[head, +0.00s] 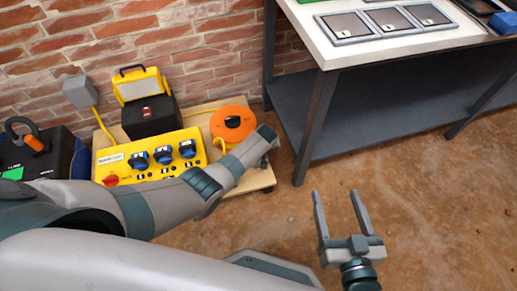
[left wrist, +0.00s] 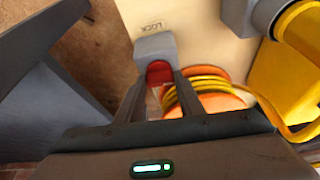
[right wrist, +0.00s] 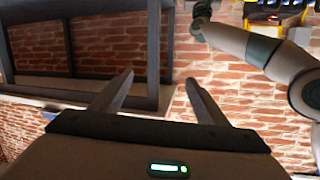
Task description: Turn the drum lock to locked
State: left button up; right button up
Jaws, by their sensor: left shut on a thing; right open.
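The drum lock shows in the left wrist view as a red knob (left wrist: 159,71) against a grey block (left wrist: 154,45), beside the printed word LOCK on a pale board (left wrist: 185,20). My left gripper (left wrist: 160,88) is shut on the red knob, one finger on each side. In the head view my left arm hides the lock. My right gripper (head: 340,196) is open and empty above the floor.
A yellow socket box (head: 150,157) with blue plugs and a black-and-yellow case (head: 150,110) stand on the wooden board. A table (head: 345,52) with framed panels stands at the right, over a lower shelf (head: 390,105). The floor (head: 420,200) at the right is clear.

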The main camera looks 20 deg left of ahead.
pick_arm(q)
jog(key=shift+n, duration=0.6)
pick_arm(e)
jog(key=shift+a+r+t, duration=0.15)
jog(key=shift+r+t, duration=0.25)
pick_arm(q)
jog(key=o, duration=1.1)
jog(key=shift+c, duration=0.2)
jog(key=shift+r, duration=0.15)
jog(key=shift+p+v, duration=0.8)
jog(key=shift+v, duration=0.4)
jog(key=p+v, duration=0.1)
jog(key=v, duration=0.2)
jog(key=shift+d+p, duration=0.1)
jog(key=shift+p, duration=0.25)
jog(key=p+v, duration=0.4)
jog(key=v, duration=0.7)
jog(key=shift+d+r, duration=0.25)
pick_arm(e)
jog(key=s+d+f+g+h, duration=0.4)
jog(key=s+d+f+g, duration=0.4)
jog(key=d+f+g, duration=0.1)
jog(key=shift+s+f+m+g, duration=0.35)
jog(key=shift+f+g, duration=0.25)
jog(key=shift+f, duration=0.35)
